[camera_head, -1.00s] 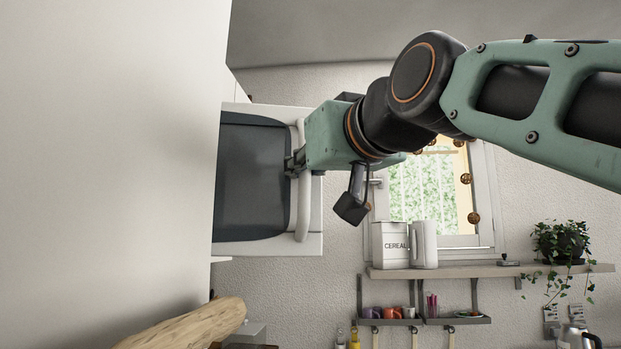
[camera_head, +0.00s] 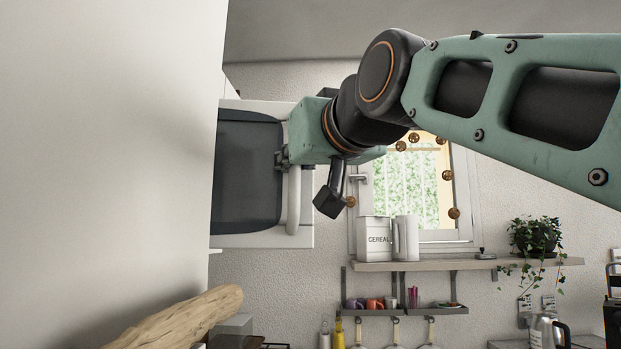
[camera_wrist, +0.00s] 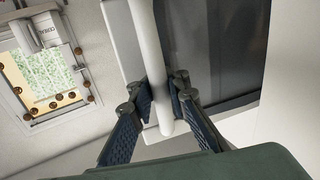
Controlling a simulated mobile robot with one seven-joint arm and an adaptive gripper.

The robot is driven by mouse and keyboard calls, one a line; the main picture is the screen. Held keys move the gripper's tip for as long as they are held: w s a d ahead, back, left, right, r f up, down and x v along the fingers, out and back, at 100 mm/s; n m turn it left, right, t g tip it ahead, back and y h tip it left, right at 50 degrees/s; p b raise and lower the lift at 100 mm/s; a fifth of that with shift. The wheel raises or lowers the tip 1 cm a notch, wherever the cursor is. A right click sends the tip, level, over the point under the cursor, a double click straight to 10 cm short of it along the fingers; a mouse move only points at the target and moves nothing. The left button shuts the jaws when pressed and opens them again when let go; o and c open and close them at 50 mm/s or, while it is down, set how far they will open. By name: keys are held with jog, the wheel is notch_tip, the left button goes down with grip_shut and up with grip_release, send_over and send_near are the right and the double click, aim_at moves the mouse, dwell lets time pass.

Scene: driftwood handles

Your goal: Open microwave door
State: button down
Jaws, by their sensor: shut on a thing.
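The microwave door (camera_head: 245,175) is a white frame with a dark glass panel, left of centre in the head view. Its dark panel also shows in the wrist view (camera_wrist: 225,45). A white vertical bar handle (camera_head: 294,205) runs along the door's right side. In the wrist view the handle (camera_wrist: 148,50) passes between the fingers of my gripper (camera_wrist: 162,100). My gripper (camera_head: 283,158) is shut around the handle in its upper half. The door's left part is hidden behind a pale panel, and I cannot tell whether the door is ajar.
A large pale panel (camera_head: 100,140) fills the left side, close to the door. A driftwood handle (camera_head: 175,318) sticks out at lower left. A shelf (camera_head: 440,266) with a cereal box (camera_head: 375,240) and a white jug (camera_head: 405,238) stands right, below a window (camera_head: 412,190).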

jog(key=c, duration=2.2)
grip_release()
jog(key=shift+w+d, duration=0.1)
jog(key=shift+d, duration=0.25)
jog(key=shift+c, duration=0.2)
jog(key=shift+a, duration=0.1)
jog(key=shift+s, duration=0.25)
jog(key=v, duration=1.1)
jog(key=shift+s+d, duration=0.25)
jog(key=shift+s, duration=0.05)
jog(key=shift+a, duration=0.1)
